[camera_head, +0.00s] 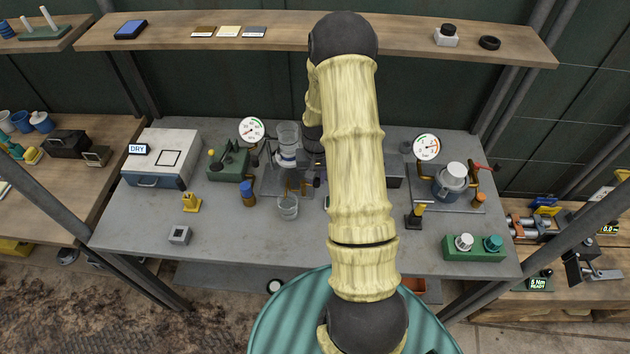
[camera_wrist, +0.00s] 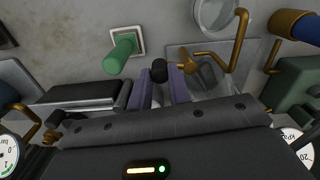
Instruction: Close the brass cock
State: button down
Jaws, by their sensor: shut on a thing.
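The brass cock (camera_wrist: 190,66) shows in the wrist view as a brass fitting beside a curved brass pipe, with a dark knob (camera_wrist: 160,70) at its end. My gripper (camera_wrist: 162,86) is shut on this dark knob, one purple finger on each side of it. In the head view the brass pipework (camera_head: 294,184) stands under a clear glass cylinder (camera_head: 288,136). My arm covers much of the space to its right, and my gripper there is mostly hidden. The cock's exact turn angle is hard to tell.
A clear beaker (camera_head: 288,207) stands in front of the pipework. A green handle on a square plate (camera_wrist: 123,52) is near my fingers.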

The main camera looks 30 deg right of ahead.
jog(key=shift+w+d+n, duration=0.2)
jog(key=shift+w+n, duration=0.1)
jog(key=shift+n, duration=0.8)
jog(key=c, duration=1.3)
grip_release()
notch_tip(320, 180, up, 17)
jog(key=b, duration=0.3)
jog(key=shift+r+b, duration=0.2)
jog(key=shift+b, duration=0.2)
